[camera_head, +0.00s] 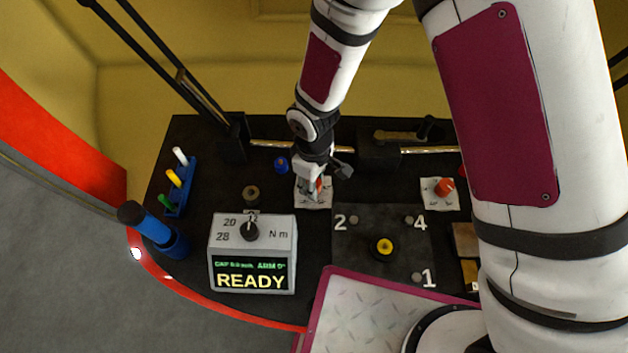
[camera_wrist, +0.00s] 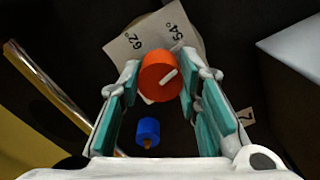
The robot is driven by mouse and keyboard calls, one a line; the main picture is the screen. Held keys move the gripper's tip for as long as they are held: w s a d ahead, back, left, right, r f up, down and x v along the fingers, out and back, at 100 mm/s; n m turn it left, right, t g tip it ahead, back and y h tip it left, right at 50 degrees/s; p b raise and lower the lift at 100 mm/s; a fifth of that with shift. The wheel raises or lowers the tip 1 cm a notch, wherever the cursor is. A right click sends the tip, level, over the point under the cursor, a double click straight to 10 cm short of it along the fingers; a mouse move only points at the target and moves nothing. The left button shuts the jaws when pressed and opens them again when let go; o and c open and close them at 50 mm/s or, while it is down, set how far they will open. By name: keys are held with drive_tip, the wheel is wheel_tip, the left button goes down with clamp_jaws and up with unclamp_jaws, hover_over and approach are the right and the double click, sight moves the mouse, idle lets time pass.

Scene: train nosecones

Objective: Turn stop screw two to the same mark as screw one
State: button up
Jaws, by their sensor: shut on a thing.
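An orange stop screw with a white pointer line (camera_wrist: 161,75) stands on a white card marked 62° and 54° (camera_wrist: 130,42). The line slants to the upper right in the wrist view, to the right of the 54° mark. My gripper (camera_wrist: 160,88) is shut on this screw, its teal pads on either side. In the head view my gripper (camera_head: 313,187) is over the left white card (camera_head: 318,204) and mostly hides its screw. A second orange screw (camera_head: 444,187) sits on a similar card (camera_head: 428,203) to the right; its marks are too small to read.
A blue knob (camera_head: 281,164) stands close left of my gripper. A meter box (camera_head: 252,284) reading READY is in front, with a dark numbered plate (camera_head: 350,265) to its right. A metal rail (camera_head: 272,147) runs behind. A colored peg rack (camera_head: 180,200) is at left.

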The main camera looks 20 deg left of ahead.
drive_tip(key=shift+n+b, duration=0.5)
drive_tip(key=shift+n, duration=1.5)
drive_tip(key=o, duration=1.1)
drive_tip(key=shift+o, duration=0.2)
wheel_tip(320, 180, up, 12)
